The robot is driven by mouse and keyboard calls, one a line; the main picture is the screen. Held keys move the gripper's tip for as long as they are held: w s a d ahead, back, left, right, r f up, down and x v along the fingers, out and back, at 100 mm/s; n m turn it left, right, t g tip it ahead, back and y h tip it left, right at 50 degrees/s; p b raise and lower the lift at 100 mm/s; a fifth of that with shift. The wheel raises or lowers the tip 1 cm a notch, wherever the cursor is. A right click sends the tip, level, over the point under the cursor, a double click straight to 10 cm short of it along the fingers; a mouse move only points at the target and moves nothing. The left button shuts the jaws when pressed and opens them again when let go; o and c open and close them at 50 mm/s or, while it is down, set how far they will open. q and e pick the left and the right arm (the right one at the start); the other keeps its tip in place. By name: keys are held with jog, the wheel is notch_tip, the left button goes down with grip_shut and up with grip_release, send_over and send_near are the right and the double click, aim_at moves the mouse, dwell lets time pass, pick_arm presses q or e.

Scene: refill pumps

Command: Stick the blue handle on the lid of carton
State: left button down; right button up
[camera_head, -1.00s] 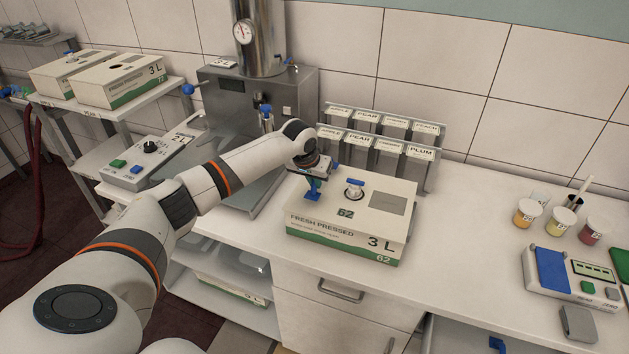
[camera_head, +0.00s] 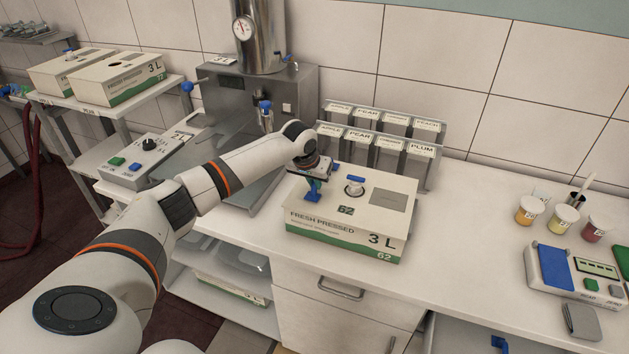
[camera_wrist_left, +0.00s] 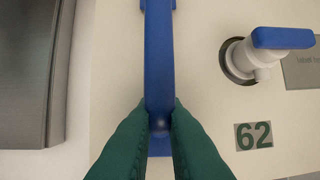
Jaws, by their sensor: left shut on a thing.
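The carton (camera_head: 340,222) is a white and green box marked "FRESH PRESSED 3 L 62" on the counter. Its lid has a tap with a blue lever (camera_head: 355,180), a grey patch and a "62" label. The tap also shows at the right of the left wrist view (camera_wrist_left: 262,52). The blue handle (camera_head: 313,196) is at the left part of the lid. My left gripper (camera_wrist_left: 160,122) is shut on the blue handle (camera_wrist_left: 158,60), with green fingers on both sides of it. From these views I cannot tell whether the handle touches the lid. My right gripper is not in view.
A metal filling machine (camera_head: 295,90) stands behind left of the carton. A rack of labelled pouches (camera_head: 385,140) is behind it. Small cups (camera_head: 565,216) and a scale (camera_head: 570,275) are at the right. The counter between carton and scale is clear.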

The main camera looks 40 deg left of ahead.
pick_arm(q)
jog(key=shift+s+f, duration=0.1)
jog(key=shift+f, duration=0.4)
dwell(0.3)
jog(key=c, duration=1.4)
grip_release()
jog(key=shift+r, duration=0.1)
jog(key=w+p+v, duration=0.1)
jog(key=p+v, duration=0.2)
jog(key=v, duration=0.6)
jog(key=w+r+p+v, duration=0.1)
jog(key=p+v, duration=0.2)
jog(key=v, duration=0.6)
jog(key=shift+w, duration=0.2)
